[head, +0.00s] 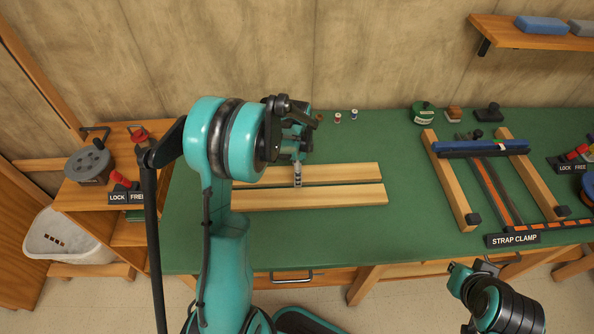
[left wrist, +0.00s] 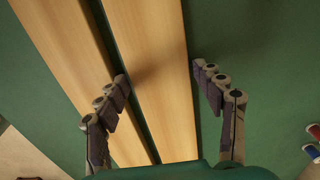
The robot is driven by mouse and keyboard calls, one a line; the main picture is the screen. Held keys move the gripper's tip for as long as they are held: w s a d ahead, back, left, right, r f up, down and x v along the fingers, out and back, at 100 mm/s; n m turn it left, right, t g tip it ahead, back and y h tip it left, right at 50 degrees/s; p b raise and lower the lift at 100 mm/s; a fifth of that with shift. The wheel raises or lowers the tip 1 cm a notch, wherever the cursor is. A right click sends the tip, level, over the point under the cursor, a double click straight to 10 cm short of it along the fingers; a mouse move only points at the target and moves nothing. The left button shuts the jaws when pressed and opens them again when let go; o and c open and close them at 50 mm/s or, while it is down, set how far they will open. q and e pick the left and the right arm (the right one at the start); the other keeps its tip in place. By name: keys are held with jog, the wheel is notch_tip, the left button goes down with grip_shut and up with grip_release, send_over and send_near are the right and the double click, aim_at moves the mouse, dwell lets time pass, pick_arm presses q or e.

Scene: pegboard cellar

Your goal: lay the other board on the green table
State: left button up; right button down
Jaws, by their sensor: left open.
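Two pale wooden boards lie side by side on the green table (head: 420,225), a narrow gap between them. The far board (head: 345,172) and the near board (head: 345,195) run left to right in the head view. My left gripper (head: 297,183) is above them, pointing down. In the left wrist view its open fingers (left wrist: 160,75) are on either side of the far board (left wrist: 165,110), one over the gap beside the near board (left wrist: 65,40). Contact cannot be told. My right gripper (head: 478,268) is low in front of the table; its jaws are unclear.
A strap clamp with a blue bar (head: 480,147) and wooden rails stands on the table's right. Small spools (head: 338,118) and a green tin (head: 423,113) sit at the back. A wooden side stand (head: 85,200) is at left.

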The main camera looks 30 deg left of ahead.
pick_arm(q)
notch_tip(320, 180, up, 12)
jog(key=p, duration=0.4)
jog(key=s+d+r+n+t, duration=0.3)
jog(key=s+d+r+n, duration=0.1)
jog(key=s, duration=0.5)
jog(key=s+d+r+n+t, duration=0.4)
jog(key=s+d+n, duration=0.3)
jog(key=s+d, duration=0.1)
jog(key=shift+s+d+n, duration=0.25)
jog(key=shift+s+n, duration=0.05)
jog(key=shift+s, duration=0.15)
jog(key=shift+d, duration=0.1)
